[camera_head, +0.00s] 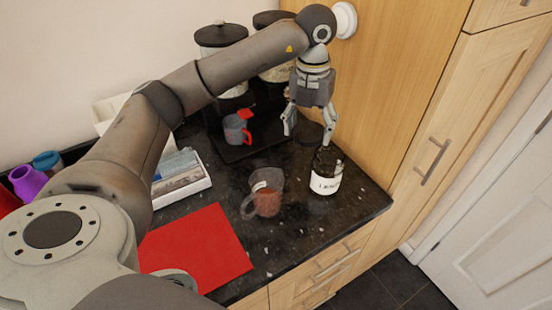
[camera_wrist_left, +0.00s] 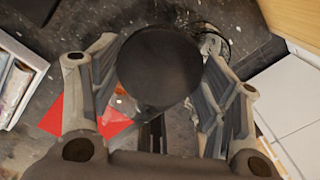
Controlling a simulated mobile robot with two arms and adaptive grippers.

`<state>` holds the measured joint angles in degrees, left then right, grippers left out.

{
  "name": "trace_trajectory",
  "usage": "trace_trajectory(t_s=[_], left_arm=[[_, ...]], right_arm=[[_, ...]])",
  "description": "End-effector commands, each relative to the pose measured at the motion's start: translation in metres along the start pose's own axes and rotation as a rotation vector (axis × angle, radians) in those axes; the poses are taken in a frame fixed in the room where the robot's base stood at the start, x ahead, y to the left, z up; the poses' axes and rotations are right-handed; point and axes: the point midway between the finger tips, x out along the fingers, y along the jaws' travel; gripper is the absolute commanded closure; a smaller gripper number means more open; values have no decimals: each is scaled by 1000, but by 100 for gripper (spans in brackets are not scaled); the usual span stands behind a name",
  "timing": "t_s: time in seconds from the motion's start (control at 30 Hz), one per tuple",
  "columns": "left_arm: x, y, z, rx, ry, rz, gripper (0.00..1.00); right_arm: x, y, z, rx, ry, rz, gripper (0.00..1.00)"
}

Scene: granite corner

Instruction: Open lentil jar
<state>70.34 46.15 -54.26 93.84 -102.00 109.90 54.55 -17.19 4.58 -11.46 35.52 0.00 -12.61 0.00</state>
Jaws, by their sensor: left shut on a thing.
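My left gripper (camera_head: 309,133) is shut on a dark round lid (camera_wrist_left: 160,66). It holds the lid above the counter, up and to the left of the lentil jar in the head view. The lid lies between the two fingers in the left wrist view. The glass lentil jar (camera_head: 326,182) stands upright near the counter's right edge, with a white label and dark contents. The lid is apart from it, and no lid shows on its mouth. In the wrist view the jar (camera_wrist_left: 216,42) is partly hidden behind the lid and a finger. My right gripper is not in view.
A glass cup with brown contents (camera_head: 266,202) stands left of the jar. A red mat (camera_head: 198,246) lies at the front. A grey-red jug (camera_head: 236,130) and tall black-lidded dispensers (camera_head: 222,36) stand behind. A wooden cabinet (camera_head: 398,70) borders the right.

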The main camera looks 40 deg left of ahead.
Motion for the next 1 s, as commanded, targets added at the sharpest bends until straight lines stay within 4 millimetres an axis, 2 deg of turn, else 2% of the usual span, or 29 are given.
trace_trajectory(t_s=[0.6,0.8,1.0], left_arm=[[42,39,3,-1049,-7,22,60],[52,49,3,-1287,-15,29,60],[61,53,2,-1386,-18,33,60]], right_arm=[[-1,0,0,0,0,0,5],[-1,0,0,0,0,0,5],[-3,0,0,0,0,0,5]])
